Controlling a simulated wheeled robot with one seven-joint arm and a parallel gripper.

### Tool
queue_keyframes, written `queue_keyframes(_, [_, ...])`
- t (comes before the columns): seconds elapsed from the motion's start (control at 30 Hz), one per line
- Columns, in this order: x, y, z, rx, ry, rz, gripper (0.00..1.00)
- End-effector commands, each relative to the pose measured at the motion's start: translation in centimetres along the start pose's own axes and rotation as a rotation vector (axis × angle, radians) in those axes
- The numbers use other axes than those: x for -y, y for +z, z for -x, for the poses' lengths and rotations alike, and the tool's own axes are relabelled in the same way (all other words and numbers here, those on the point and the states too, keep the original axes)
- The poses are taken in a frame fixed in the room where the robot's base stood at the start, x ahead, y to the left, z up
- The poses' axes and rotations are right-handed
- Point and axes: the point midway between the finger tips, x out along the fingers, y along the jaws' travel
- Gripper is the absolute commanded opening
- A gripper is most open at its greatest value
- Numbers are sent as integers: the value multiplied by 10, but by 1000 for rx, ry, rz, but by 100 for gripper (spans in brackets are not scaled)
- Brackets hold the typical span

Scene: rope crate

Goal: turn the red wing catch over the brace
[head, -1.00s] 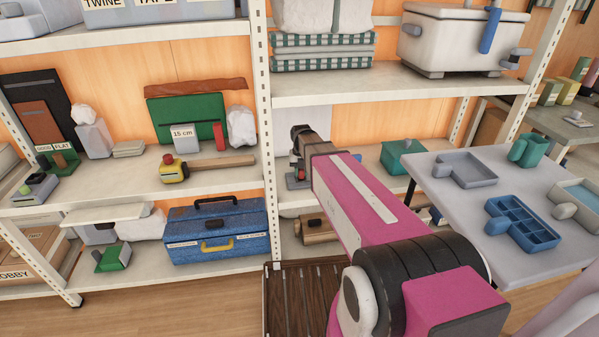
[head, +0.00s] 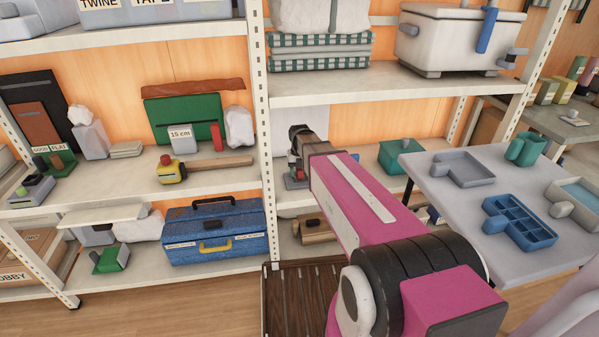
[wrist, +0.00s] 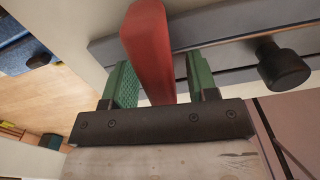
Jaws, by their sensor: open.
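In the wrist view, the red wing catch (wrist: 148,42) is a thick red bar reaching down from the top edge between the two green fingers of my gripper (wrist: 158,72). The fingers are apart, with a gap seen on the right side of the bar; contact on the left side is unclear. Dark grey bars (wrist: 225,32), perhaps the brace, run behind the catch and to its right. A black round knob (wrist: 283,66) sticks out from them. In the head view, my arm hides most of the catch and brace, and my gripper (head: 296,170) is small at the shelf.
A blue toolbox (head: 213,231) stands on the lower left shelf. A white shelf post (head: 262,120) rises just left of my gripper. A grey table (head: 470,215) with trays stands at the right. Wooden slats (head: 300,295) lie low beside my arm.

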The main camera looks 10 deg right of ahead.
Motion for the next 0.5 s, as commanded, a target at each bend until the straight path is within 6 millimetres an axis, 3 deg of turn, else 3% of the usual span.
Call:
queue_keyframes(0.17, [0,0,12,1,0,0,53])
queue_keyframes(0.5, [0,0,67,2,0,0,53])
